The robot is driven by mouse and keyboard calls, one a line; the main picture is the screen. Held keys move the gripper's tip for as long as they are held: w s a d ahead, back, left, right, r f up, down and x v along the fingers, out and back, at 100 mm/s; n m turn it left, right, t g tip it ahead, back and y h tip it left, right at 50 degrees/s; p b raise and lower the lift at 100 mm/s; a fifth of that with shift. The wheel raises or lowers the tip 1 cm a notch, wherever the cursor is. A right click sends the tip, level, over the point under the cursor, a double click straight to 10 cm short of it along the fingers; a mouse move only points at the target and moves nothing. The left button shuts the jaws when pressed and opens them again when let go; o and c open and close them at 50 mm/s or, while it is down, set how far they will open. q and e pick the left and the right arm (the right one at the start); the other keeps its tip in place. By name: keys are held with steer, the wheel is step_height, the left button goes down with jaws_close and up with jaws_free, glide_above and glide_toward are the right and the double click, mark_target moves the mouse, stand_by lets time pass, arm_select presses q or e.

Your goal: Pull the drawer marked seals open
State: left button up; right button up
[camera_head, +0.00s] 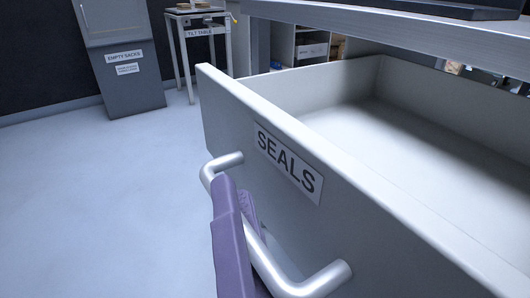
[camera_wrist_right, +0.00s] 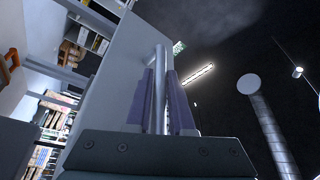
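The drawer marked seals (camera_head: 228,118) is pulled out from under the worktop in the head view. Its pale inside shows bare where visible. A black-on-white SEALS label (camera_head: 288,164) is on its front. Below the label is a silver bar handle (camera_head: 318,281). My right gripper (camera_head: 236,198) has purple fingers on either side of the handle bar. In the right wrist view the bar (camera_wrist_right: 159,85) runs between the two fingers, which look closed against it. My left gripper is in neither view.
The metal worktop edge (camera_head: 400,30) overhangs the drawer. A grey cabinet labelled EMPTY SACKS (camera_head: 130,85) and a tilt table (camera_head: 200,31) stand at the back left. Open shelves (camera_head: 311,50) are behind the drawer. The floor (camera_head: 90,200) to the left is clear.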

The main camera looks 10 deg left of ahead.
steer(key=o, duration=0.4)
steer(key=p+v, duration=0.1)
steer(key=v, duration=0.9)
